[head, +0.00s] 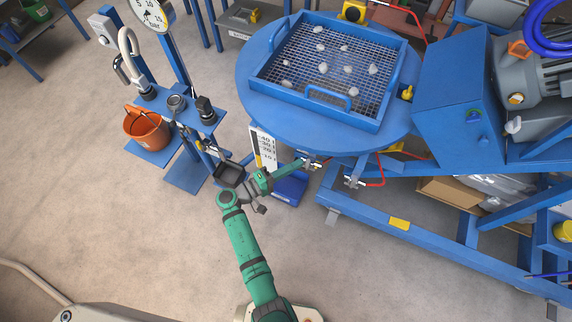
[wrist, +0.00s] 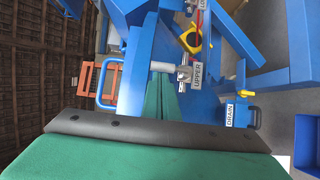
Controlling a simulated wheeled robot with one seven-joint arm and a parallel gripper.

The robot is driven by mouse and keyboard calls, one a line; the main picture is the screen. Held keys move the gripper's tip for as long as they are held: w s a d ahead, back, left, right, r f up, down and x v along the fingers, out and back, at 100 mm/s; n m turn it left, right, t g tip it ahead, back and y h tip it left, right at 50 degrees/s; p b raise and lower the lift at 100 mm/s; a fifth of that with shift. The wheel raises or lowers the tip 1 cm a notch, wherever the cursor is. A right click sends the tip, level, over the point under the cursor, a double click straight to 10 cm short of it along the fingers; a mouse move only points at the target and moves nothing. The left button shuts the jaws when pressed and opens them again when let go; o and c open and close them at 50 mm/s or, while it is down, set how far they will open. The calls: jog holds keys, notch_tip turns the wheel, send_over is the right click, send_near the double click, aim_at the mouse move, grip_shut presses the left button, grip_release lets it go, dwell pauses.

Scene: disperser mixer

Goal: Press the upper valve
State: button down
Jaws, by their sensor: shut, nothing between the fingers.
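The upper valve is a small metal fitting (wrist: 184,73) beside a white tag reading UPPER (wrist: 197,75), in the middle of the wrist view. In the head view the fitting (head: 313,162) sits under the front edge of the round blue table. My gripper (wrist: 168,82) is shut and empty, its green fingers pointing at the valve. Its tips overlap the valve's grey cylindrical part (wrist: 162,66); I cannot tell whether they touch. In the head view my gripper (head: 301,163) reaches the valve from the left.
A second valve (head: 353,181) with a red hose is to the right, under the blue frame. A DRAIN tag (wrist: 229,115) is close by. A blue bin (head: 289,188) stands below my gripper. An orange bucket (head: 147,128) is at left. The front floor is open.

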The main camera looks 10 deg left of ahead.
jog(key=shift+d, duration=0.25)
dwell(0.3)
jog(key=shift+r+m, duration=0.1)
jog(key=shift+m, duration=0.2)
jog(key=shift+s, duration=0.1)
jog(key=shift+d+r+m+y, duration=0.2)
jog(key=shift+d+m+y, duration=0.1)
jog(key=shift+m+y, duration=0.15)
